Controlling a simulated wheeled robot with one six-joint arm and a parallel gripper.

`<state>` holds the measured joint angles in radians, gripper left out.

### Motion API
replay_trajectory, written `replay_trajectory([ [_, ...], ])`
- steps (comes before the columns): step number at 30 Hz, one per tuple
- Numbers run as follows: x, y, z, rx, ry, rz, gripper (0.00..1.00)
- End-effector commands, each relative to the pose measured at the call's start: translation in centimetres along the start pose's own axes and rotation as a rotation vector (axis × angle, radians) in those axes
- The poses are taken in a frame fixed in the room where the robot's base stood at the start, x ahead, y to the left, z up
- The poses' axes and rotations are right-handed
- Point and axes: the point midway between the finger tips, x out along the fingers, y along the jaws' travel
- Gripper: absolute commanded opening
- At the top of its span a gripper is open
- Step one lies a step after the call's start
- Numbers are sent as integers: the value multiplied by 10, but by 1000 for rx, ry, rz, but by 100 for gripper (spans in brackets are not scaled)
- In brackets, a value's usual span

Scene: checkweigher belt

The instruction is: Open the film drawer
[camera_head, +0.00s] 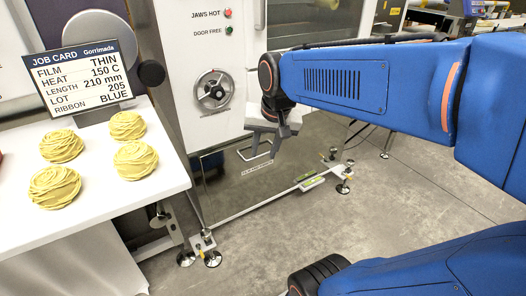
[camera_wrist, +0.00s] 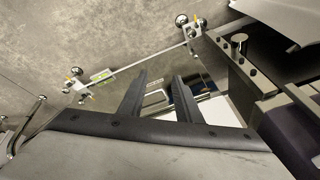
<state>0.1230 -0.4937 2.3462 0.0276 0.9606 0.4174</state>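The film drawer (camera_head: 225,180) is a shiny metal front low on the white machine, below its panel. Its bar handle (camera_head: 243,155) is partly hidden by my gripper (camera_head: 272,143). The drawer looks shut. In the wrist view, my gripper (camera_wrist: 160,92) shows two dark fingers spread apart with nothing held. A pale bar that looks like the handle (camera_wrist: 154,98) shows in the gap between the fingers, beyond them. I cannot tell whether either finger touches it.
A white table (camera_head: 90,225) at left holds several yellow pasta nests and a job card (camera_head: 83,75). Levelling feet (camera_head: 343,187) and a low rail stand near the drawer.

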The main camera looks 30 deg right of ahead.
Motion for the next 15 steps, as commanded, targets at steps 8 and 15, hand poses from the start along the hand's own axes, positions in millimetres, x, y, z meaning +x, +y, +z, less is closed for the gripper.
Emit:
replay_trajectory([
  [8, 25, -4, -81, 356, -42, 37, 31],
  [15, 57, 5, -149, 661, -68, 74, 31],
])
